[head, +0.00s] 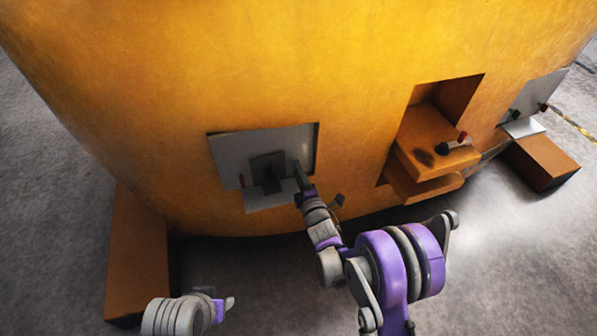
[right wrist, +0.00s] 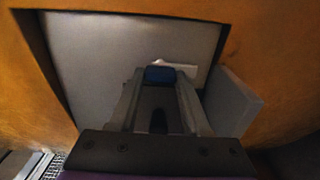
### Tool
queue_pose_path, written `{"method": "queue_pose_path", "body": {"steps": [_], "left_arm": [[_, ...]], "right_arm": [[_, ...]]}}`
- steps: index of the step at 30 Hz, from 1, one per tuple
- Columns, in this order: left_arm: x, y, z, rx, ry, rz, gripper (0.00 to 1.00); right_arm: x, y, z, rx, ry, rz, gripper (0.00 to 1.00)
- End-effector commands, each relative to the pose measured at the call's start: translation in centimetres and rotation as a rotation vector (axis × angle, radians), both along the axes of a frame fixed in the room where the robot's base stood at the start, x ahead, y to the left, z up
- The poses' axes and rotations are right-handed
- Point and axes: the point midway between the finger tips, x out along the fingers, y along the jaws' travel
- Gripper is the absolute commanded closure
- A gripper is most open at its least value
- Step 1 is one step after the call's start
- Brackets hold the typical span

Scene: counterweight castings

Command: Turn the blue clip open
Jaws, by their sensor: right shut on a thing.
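The blue clip (right wrist: 160,75) shows in the right wrist view as a small dark blue block between the tips of two grey fingers. My right gripper (right wrist: 161,83) is shut on it, in front of a grey panel (right wrist: 95,50) set in an orange wall. In the head view, my right gripper (head: 299,170) reaches up to the right part of this panel (head: 228,150). The clip cannot be made out there.
The large orange casting (head: 250,60) fills the top of the head view. A recess with an orange ledge (head: 440,155) and a red-and-black knob lies to the right. Another grey panel (head: 535,95) is at the far right. Brown blocks (head: 137,260) stand on the floor.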

Motion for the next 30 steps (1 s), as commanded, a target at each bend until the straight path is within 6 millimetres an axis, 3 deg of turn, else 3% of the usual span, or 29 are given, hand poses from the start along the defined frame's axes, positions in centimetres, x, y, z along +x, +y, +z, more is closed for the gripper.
{"method": "queue_pose_path", "body": {"steps": [15, 16, 20, 30], "left_arm": [[0.0, 0.0, 0.06, 0.0, 0.0, 0.0, 0.5], [0.0, 0.0, 0.06, 0.0, 0.0, 0.0, 0.5], [0.0, 0.0, 0.06, 0.0, 0.0, 0.0, 0.5], [-0.01, 0.0, 0.08, 0.0, 0.0, 0.0, 0.5]], "right_arm": [[-0.03, -0.01, -0.06, -0.019, -0.005, 0.0, 1.0], [-0.03, -0.01, -0.06, -0.019, -0.005, 0.0, 0.49], [-0.02, -0.01, -0.05, -0.018, -0.005, 0.0, 0.26], [-0.19, -0.06, -0.02, -0.017, -0.006, 0.0, 0.22]]}}
